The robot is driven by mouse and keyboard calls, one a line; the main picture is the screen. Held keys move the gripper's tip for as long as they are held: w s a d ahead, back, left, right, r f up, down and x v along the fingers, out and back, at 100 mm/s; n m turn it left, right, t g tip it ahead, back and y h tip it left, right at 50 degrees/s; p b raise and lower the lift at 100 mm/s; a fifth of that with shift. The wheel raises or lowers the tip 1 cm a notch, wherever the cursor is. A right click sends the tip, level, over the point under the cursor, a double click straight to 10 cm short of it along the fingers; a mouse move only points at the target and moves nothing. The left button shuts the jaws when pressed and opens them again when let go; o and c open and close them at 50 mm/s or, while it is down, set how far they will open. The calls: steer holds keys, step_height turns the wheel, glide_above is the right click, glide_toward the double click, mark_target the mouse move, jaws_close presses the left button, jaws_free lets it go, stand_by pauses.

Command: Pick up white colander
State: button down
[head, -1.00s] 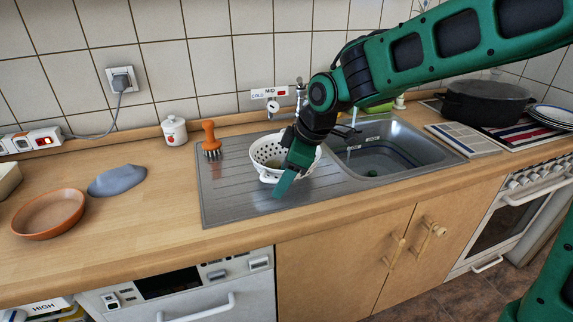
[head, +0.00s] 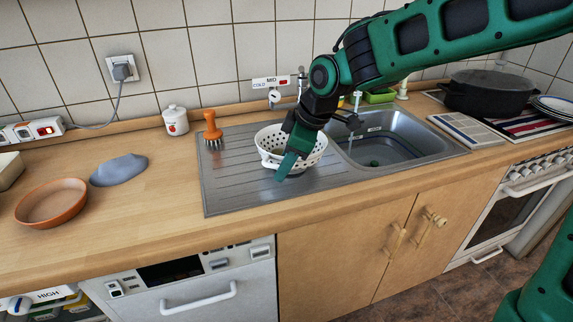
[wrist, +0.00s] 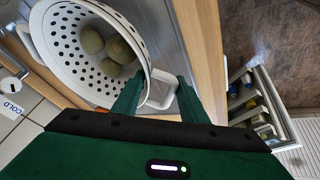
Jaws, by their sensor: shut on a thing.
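The white colander (head: 268,139) is a round bowl with holes, on the ribbed steel drainboard left of the sink basin. I cannot tell whether its base is in contact with the drainboard. In the wrist view the colander (wrist: 62,66) fills the upper left and holds several greenish-brown round items (wrist: 92,40). The exact contact is partly hidden by the fingers.
The sink basin (head: 385,145) is to the right, with the tap behind my arm. An orange brush (head: 212,128) and a white jar (head: 175,121) stand left. A grey cloth-like item (head: 118,169) and a brown dish (head: 52,203) lie farther left. A black pot (head: 487,92) is far right.

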steer(key=s+a+r, duration=0.7)
steer(key=a+r, duration=0.2)
steer(key=shift+a+r, duration=0.25)
steer(key=shift+r, duration=0.1)
steer(key=shift+s, duration=0.1)
stand_by(1.3)
